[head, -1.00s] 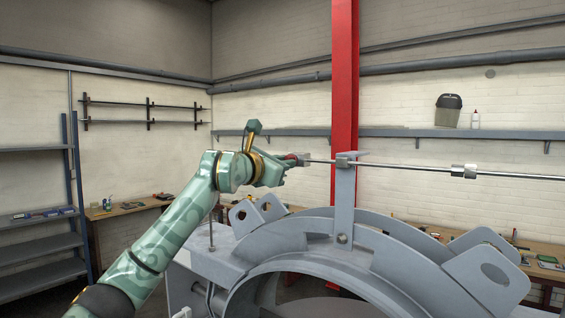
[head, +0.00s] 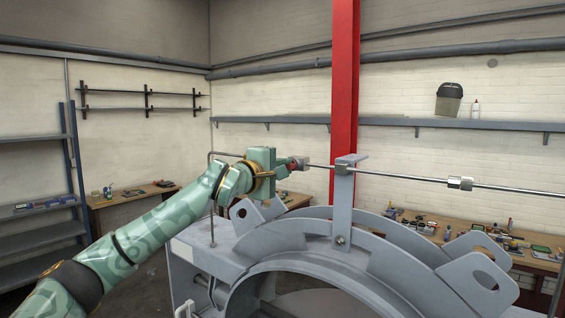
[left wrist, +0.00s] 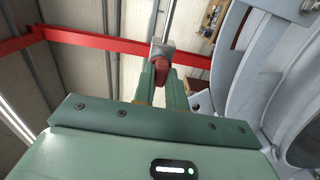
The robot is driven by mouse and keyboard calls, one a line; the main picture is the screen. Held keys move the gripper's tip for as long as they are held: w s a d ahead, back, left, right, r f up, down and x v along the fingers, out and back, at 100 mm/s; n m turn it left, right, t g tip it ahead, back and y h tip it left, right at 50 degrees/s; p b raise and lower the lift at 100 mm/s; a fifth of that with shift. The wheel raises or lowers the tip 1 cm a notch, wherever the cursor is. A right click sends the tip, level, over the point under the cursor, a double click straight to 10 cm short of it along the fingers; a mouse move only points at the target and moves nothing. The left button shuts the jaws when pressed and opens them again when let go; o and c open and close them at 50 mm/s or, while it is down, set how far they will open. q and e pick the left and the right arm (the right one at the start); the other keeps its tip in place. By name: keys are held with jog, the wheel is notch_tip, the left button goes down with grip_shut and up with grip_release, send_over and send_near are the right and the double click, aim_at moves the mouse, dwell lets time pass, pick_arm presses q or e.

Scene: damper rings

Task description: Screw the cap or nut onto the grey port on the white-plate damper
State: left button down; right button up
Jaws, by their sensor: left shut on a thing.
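My left gripper (head: 291,165) is at the left end of a thin steel rod. It is shut on a small red cap (left wrist: 160,66), which sits between its fingers in the left wrist view. A grey metal port (head: 304,163) ends the rod directly in front of the cap. It also shows in the left wrist view (left wrist: 161,48), where cap and port appear in line and touching. How far they are threaded cannot be told. The damper ring (head: 290,265) stands below, with a white plate (head: 183,250) on its left housing. My right gripper is not in view.
The rod (head: 405,180) runs right through an upright bracket (head: 341,200) and a hex fitting (head: 460,183). Lugs (head: 478,262) stand up from the ring. A red column (head: 344,80), wall shelves and cluttered benches (head: 130,193) lie behind. Space left of the gripper is clear.

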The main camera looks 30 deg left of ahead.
pick_arm(q)
jog(key=m+p, duration=0.4)
jog(key=m, duration=0.8)
jog(key=shift+f+m+p, duration=0.1)
jog(key=shift+m+p, duration=0.3)
jog(key=c, duration=1.3)
grip_release()
jog(key=shift+d, duration=0.1)
jog(key=shift+c, duration=0.2)
